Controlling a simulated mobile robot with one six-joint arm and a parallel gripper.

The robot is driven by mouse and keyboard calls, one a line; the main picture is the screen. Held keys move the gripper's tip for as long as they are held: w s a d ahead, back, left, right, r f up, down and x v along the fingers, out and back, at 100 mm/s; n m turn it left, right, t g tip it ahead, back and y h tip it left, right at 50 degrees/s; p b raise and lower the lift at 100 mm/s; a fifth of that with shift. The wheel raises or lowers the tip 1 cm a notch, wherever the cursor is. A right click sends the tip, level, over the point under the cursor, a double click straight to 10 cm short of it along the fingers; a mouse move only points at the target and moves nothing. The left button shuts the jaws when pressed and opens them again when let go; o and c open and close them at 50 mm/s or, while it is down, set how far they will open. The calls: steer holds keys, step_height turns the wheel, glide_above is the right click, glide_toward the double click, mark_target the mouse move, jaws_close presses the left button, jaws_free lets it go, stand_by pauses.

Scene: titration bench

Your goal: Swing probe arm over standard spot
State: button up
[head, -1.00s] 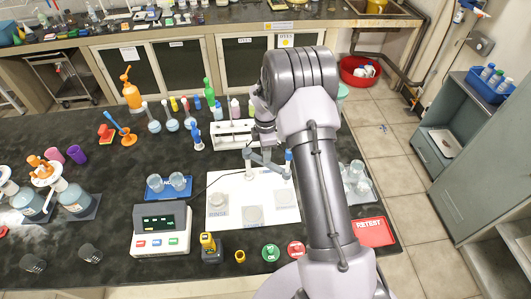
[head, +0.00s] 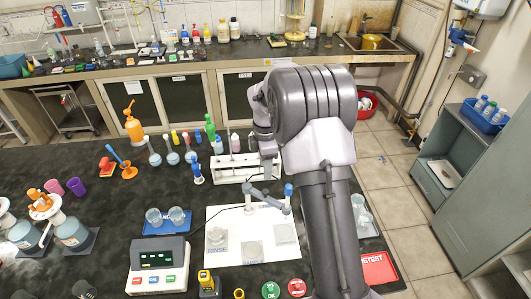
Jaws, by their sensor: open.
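The probe arm (head: 264,200) is a grey jointed bar on a short post at the back of a white mat (head: 224,256). Its blue-topped probe (head: 288,191) is at the right end. The mat has three grey round spots: a left one (head: 216,236) labelled RINSE, a front middle one (head: 252,251) and a right one (head: 286,233). The probe appears just behind or above the right spot; I cannot tell its height. My gripper (head: 269,178) is open, behind the probe arm in the picture, partly hidden by my arm. I see no contact between them.
A white rack (head: 228,171) with bottles stands close behind the mat. A meter (head: 158,266) and a blue tray (head: 150,229) with beakers stand left. A red RETEST tray (head: 378,268) lies right. Green (head: 270,290) and red (head: 297,287) buttons are in front.

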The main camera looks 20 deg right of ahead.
step_height(320, 180, up, 6)
stand_by(0.4)
steer(key=s+a+m+t+b, duration=0.3)
steer(key=s+a+m+b, duration=0.65)
steer(key=s+b, duration=0.35)
steer(key=s+a+f+m+t+y+b, duration=0.1)
steer(key=s+a+f+m+b, duration=0.2)
steer(key=s+f+m+b, duration=0.2)
steer(key=s+a+f+m+t+y+b, duration=0.1)
steer(key=s+a+f+m+b, duration=0.2)
steer(key=s, duration=0.8)
step_height(320, 180, down, 2)
steer(key=m+b, duration=0.2)
steer(key=b, duration=0.1)
steer(key=shift+s+a+f+t, duration=0.2)
steer(key=shift+a+t, duration=0.1)
steer(key=shift+t, duration=0.1)
